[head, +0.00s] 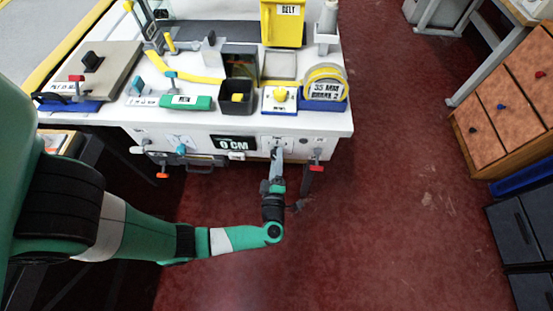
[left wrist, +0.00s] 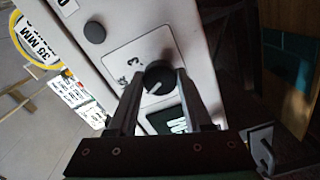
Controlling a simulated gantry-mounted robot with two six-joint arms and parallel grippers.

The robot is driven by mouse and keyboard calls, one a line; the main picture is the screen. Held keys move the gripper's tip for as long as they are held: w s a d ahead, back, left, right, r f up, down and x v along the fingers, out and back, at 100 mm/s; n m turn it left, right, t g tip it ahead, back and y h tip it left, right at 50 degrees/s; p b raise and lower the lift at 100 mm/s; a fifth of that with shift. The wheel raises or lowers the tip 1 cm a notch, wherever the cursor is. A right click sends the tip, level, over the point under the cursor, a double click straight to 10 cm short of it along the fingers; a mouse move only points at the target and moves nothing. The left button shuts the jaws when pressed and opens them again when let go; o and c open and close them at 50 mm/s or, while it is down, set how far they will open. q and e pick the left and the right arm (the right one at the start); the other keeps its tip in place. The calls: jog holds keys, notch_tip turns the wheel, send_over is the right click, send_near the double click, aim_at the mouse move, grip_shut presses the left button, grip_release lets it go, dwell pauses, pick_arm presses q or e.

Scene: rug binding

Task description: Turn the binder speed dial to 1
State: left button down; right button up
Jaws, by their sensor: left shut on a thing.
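The binder speed dial (left wrist: 158,77) is a round black knob with a pale pointer line, on a white label plate on the machine's front panel. A figure 3 shows beside it in the left wrist view; other marks are too small or hidden to read. My left gripper (left wrist: 152,76) has its two fingers on either side of the dial and is shut on it. In the head view my left gripper (head: 277,157) reaches up to the front panel and hides the dial. My right gripper is in neither view.
The white bench (head: 335,122) carries a yellow bin (head: 283,22), a tape roll (head: 325,84) and a black box (head: 238,98). A display reading 0 CM (head: 234,143) is left of the gripper. A red-handled part (head: 317,168) hangs close on the right. The red floor is clear.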

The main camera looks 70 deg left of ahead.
pick_arm(q)
jog(key=shift+n+b, duration=0.35)
jog(key=shift+n, duration=1.65)
jog(key=shift+c, duration=1.6)
grip_release()
jog(key=shift+d, duration=0.1)
jog(key=p+v, duration=0.2)
jog(key=v, duration=0.9)
jog(key=shift+s+d, duration=0.15)
jog(key=shift+d, duration=0.1)
